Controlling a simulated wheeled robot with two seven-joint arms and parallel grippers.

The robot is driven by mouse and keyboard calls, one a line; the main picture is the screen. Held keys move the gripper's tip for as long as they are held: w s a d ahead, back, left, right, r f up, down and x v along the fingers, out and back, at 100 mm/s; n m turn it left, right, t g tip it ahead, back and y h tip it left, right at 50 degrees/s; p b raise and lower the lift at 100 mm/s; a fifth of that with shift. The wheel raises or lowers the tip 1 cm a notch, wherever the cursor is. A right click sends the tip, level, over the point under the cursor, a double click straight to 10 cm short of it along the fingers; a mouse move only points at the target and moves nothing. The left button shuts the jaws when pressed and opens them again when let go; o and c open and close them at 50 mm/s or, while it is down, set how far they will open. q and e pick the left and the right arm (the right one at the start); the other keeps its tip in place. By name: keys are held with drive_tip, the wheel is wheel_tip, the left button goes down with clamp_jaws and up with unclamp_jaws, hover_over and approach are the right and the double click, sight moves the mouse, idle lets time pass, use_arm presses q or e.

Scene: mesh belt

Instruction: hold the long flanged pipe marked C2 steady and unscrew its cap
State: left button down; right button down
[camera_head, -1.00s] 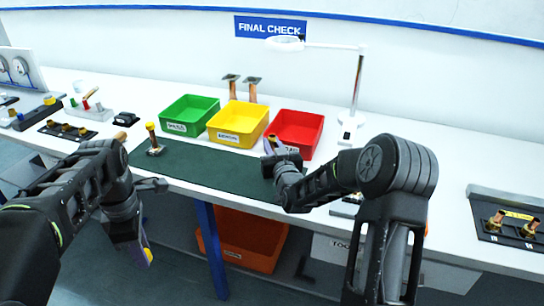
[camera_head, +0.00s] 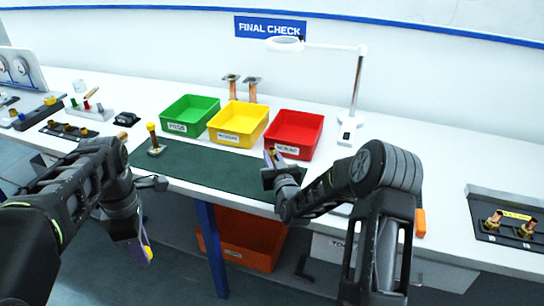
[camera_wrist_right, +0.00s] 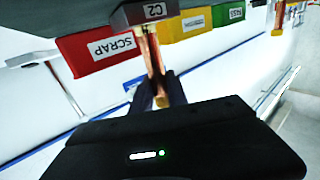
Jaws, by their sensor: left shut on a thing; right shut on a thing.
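In the right wrist view, which is upside down, a block-like flange marked C2 (camera_wrist_right: 146,13) sits at the top against the dark mat. Its copper pipe (camera_wrist_right: 153,52) runs from there into my right gripper (camera_wrist_right: 159,92), whose dark fingers are shut on it. I see no cap on this pipe; its near end is partly hidden. I cannot tell whether the flange touches the mat. In the head view my right gripper (camera_head: 274,154) is in front of the red bin. My left gripper (camera_head: 147,250) is low before the table's front edge, shut on a small yellow piece, possibly a cap.
Another flanged pipe with a yellow top (camera_head: 153,138) stands on the green mat (camera_head: 215,178). Green (camera_head: 175,127), yellow (camera_head: 225,138) and red (camera_head: 282,149) bins stand behind the mat. A lamp (camera_head: 357,90) stands right of them. The mat's middle is clear.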

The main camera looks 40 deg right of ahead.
use_arm(q)
drive_tip(key=shift+f, duration=0.25)
use_arm(e)
drive_tip(key=shift+f, duration=0.1)
use_arm(q)
drive_tip(key=shift+r, duration=0.1)
use_arm(e)
drive_tip(key=c, duration=1.3)
unclamp_jaws()
use_arm(q)
drive_tip(key=shift+r, duration=0.3)
use_arm(e)
drive_tip(key=shift+r, duration=0.2)
use_arm(q)
drive_tip(key=shift+f, duration=0.35)
use_arm(e)
drive_tip(key=shift+s+a+f, duration=0.15)
drive_tip(key=shift+s+f, duration=0.05)
drive_tip(key=shift+s, duration=0.15)
use_arm(q)
wheel_tip(320, 180, down, 3)
drive_tip(key=b, duration=0.3)
drive_tip(key=shift+r, duration=0.1)
use_arm(e)
drive_tip(key=v, duration=1.1)
drive_tip(key=shift+s+a+r, duration=0.1)
